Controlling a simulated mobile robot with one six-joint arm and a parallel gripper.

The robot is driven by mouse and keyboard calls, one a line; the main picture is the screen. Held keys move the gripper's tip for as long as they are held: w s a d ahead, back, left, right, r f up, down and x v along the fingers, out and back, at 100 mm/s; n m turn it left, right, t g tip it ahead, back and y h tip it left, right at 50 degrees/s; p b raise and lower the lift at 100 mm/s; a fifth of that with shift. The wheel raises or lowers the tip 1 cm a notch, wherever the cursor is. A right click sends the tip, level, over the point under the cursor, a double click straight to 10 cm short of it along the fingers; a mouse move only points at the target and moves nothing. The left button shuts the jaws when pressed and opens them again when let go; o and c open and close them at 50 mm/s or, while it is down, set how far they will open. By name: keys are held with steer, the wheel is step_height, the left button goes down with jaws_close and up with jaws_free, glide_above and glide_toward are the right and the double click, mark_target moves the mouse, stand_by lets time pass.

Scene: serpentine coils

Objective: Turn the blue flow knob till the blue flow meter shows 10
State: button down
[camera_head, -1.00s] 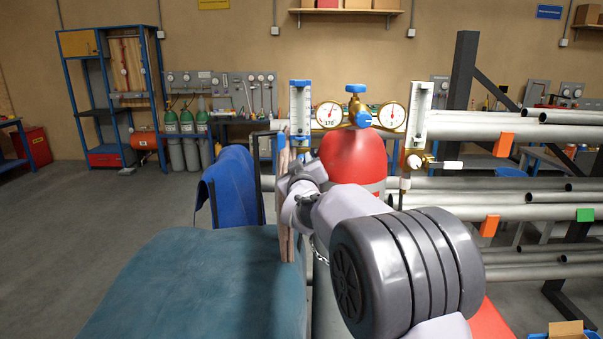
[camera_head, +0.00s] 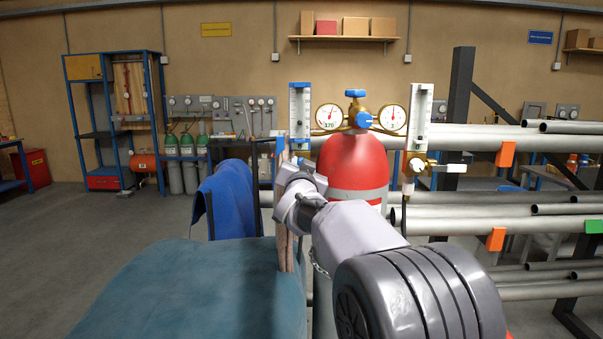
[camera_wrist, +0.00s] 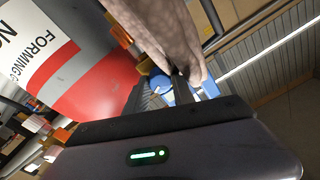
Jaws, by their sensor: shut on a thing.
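The blue flow meter (camera_head: 299,112) is the clear upright tube with a blue cap, left of the red cylinder in the head view. Its reading is too small to tell. My gripper is shut on the blue flow knob (camera_wrist: 159,83) below that meter. In the wrist view, the dark fingers of my gripper (camera_wrist: 162,92) stand on either side of the knob, and a pale mark shows on it. In the head view my wrist mostly hides the fingers and knob.
The red cylinder (camera_head: 355,165) with two gauges stands just right of my gripper. A second, white-capped flow meter (camera_head: 418,118) is farther right. A brown hanging strip (camera_wrist: 160,28) is close to the fingers. A teal padded surface (camera_head: 190,290) lies in front.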

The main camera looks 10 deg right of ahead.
steer(key=shift+m+b, duration=0.4)
steer(key=shift+m, duration=0.6)
steer(key=c, duration=1.1)
jaws_free()
steer(key=s+a, duration=0.1)
steer(key=s, duration=0.4)
steer(key=s+a, duration=0.1)
steer(key=s, duration=0.5)
steer(key=s+a+f, duration=0.1)
steer(key=s, duration=0.5)
steer(key=shift+a, duration=0.15)
